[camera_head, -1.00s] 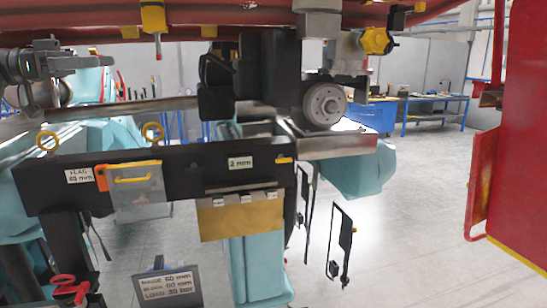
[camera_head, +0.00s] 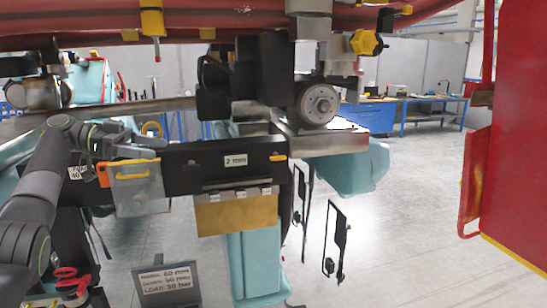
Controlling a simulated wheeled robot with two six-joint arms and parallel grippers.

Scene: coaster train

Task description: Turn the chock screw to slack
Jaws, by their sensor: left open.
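My left gripper (camera_head: 143,149) is open and empty. A yellow star-shaped knob (camera_head: 366,42) sits at the upper right beside the red overhead rail, well away from this gripper. A red knob or handle (camera_head: 70,281) sits at the lower left, below my arm. I cannot tell which part is the chock screw. My right gripper is not in view.
A round metal wheel (camera_head: 319,104) sits right of the crossbeam. A dark sign (camera_head: 166,285) stands low in front. A red panel (camera_head: 500,150) closes off the right side. Thin black frames (camera_head: 339,240) hang at centre right. Grey floor is open there.

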